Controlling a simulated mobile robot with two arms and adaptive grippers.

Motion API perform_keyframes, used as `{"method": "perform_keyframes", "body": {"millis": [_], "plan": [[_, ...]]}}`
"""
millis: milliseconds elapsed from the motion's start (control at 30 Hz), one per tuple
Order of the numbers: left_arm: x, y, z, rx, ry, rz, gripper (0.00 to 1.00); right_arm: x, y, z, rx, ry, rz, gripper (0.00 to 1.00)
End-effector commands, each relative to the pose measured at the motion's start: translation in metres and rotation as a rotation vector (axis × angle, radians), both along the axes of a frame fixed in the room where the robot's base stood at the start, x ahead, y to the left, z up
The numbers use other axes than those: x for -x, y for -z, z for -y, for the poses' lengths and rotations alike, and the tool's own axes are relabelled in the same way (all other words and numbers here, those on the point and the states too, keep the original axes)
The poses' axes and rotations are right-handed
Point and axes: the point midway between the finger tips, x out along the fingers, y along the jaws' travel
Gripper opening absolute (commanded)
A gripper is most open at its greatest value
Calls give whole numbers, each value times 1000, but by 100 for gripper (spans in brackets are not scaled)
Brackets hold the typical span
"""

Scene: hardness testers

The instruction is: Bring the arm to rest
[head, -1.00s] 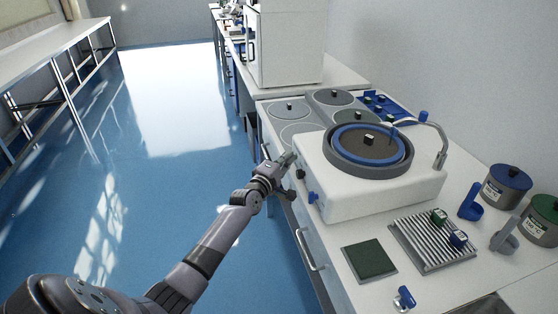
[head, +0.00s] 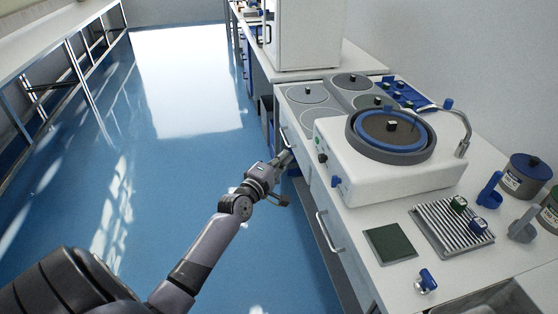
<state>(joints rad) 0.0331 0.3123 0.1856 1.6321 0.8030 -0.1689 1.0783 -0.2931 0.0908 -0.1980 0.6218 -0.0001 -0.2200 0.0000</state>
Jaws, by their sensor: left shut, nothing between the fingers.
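My left gripper (head: 284,157) shows in the head view at the end of my left arm, which comes in from the lower left. It is shut and holds nothing. It is beside the front edge of the bench, left of the white polishing machine (head: 343,182), over the aisle side. From this angle I cannot tell how far it is from the bench front. My right gripper is not in view.
The bench carries a ridged rack (head: 425,228) with small mounted samples, a dark green pad (head: 389,244), a blue-capped jar (head: 526,175) and a curved spout (head: 465,125). A drawer handle (head: 322,231) sticks out from the bench front. The blue floor (head: 170,190) is clear.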

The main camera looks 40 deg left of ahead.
Motion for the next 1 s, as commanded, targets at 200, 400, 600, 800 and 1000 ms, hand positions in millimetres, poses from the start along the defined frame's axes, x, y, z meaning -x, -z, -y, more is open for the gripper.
{"method": "perform_keyframes", "body": {"millis": [200, 400, 600, 800, 1000], "plan": [[17, 0, 2, 1, 1, 0, 0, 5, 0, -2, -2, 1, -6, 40], [18, 0, 2, 1, 0, 1, 0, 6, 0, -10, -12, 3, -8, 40], [18, 0, 2, 0, 0, 0, 0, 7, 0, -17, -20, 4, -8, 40], [18, 3, 2, -4, 0, -5, 0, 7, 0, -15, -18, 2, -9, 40], [28, 75, 11, -122, 9, -157, 0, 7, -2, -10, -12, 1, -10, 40]]}}
